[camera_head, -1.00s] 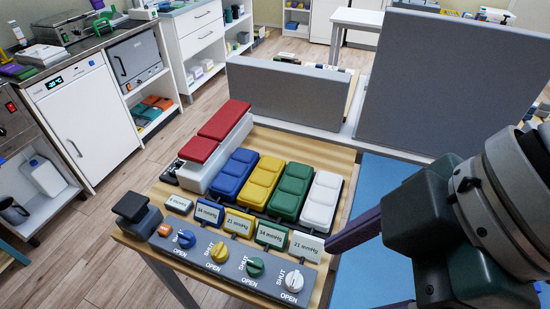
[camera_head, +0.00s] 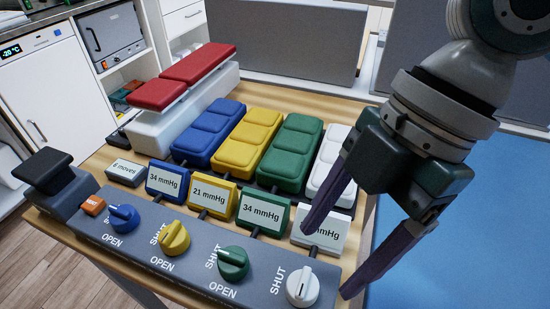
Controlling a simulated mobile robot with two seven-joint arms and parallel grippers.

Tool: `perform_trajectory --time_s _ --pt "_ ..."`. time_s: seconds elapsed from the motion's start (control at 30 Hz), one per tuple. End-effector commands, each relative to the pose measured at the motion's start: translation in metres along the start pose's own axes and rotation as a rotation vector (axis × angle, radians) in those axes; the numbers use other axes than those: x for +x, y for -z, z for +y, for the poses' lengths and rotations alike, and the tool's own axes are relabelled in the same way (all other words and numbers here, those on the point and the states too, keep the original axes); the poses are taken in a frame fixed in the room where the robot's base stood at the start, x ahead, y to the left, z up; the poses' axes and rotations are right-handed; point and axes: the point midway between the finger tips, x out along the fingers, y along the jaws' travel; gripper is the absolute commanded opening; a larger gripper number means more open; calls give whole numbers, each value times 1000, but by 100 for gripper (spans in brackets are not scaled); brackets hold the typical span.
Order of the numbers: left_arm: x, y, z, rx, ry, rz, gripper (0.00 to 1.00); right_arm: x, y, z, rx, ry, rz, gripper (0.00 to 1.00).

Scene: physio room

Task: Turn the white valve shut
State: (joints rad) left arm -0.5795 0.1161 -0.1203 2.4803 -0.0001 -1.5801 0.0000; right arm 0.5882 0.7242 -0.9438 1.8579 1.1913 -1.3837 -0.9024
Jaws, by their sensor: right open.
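The white valve (camera_head: 302,286) is a round knob at the right end of the grey valve strip (camera_head: 190,262). "SHUT" is printed to its upper left; the lettering below it is out of view. My right gripper (camera_head: 325,262) is open and empty, its two purple fingers pointing down. One finger is above and behind the white valve, in front of the white gauge (camera_head: 335,243), whose reading it partly covers. The other finger is to the valve's right. I cannot tell whether either touches it. My left gripper is not in view.
Blue (camera_head: 124,218), yellow (camera_head: 174,238) and green (camera_head: 233,263) valves stand left of the white one. Behind are their gauges and the padded cells, blue (camera_head: 209,132), yellow (camera_head: 249,138), green (camera_head: 291,152) and white (camera_head: 330,160). A black lever block (camera_head: 48,170) stands at the left end.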

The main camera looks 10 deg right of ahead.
Motion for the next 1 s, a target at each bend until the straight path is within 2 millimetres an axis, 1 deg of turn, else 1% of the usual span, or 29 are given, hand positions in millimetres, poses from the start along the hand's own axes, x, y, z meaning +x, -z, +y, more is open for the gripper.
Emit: perform_trajectory --time_s 0.03,0.1,0.2,0.3,0.43,0.67,0.77,1.0 --pt "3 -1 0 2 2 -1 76 13 0 -1 1 3 2 76" --pt "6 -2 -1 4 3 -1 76 26 0 -1 1 3 1 76" --pt "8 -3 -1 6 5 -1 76 42 0 -1 0 2 0 76" --pt "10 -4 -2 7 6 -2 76 53 0 0 0 0 0 76" --pt "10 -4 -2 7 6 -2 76 59 0 0 0 -1 -1 76" --pt "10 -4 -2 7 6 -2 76 60 0 0 0 -1 -1 76" --pt "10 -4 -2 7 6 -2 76 60 0 0 0 -1 -1 67" --pt "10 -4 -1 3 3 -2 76 60 0 0 0 -1 -1 40"
